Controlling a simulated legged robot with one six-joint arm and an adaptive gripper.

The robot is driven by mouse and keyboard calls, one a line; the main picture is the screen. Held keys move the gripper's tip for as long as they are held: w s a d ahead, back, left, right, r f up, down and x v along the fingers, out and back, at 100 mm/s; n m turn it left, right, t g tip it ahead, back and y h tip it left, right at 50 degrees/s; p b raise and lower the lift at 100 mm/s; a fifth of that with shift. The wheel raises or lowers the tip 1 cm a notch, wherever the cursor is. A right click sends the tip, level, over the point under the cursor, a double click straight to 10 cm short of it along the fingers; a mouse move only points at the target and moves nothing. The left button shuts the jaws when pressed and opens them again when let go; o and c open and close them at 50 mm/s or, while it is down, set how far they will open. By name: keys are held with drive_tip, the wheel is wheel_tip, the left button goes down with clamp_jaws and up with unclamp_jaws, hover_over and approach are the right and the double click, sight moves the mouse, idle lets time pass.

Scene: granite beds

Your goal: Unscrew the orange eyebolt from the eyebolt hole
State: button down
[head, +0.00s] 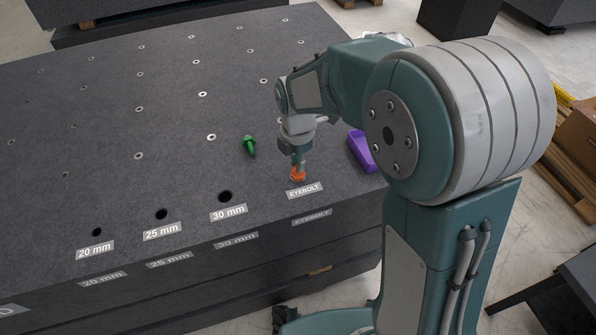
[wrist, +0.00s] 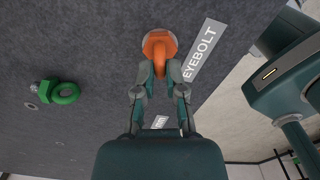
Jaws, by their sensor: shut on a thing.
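The orange eyebolt (head: 298,175) stands at the EYEBOLT label near the front edge of the granite bed (head: 110,180). In the wrist view its orange ring (wrist: 158,46) sits between my fingertips. My gripper (head: 298,167) reaches down onto it from above and is shut on the ring; the fingers also show in the wrist view (wrist: 160,72). The eyebolt's base is against the granite surface. Its thread and the hole under it are hidden.
A green eyebolt (head: 250,147) lies on the bed to the left. A purple object (head: 362,150) lies to the right, partly behind my arm. Open holes labelled 30 mm (head: 225,196), 25 mm (head: 162,214) and 20 mm (head: 97,232) line the front edge.

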drive_tip(key=c, duration=0.9)
unclamp_jaws()
drive_tip(key=shift+a, duration=0.1)
drive_tip(key=shift+o, duration=0.2)
drive_tip(key=shift+r, duration=0.7)
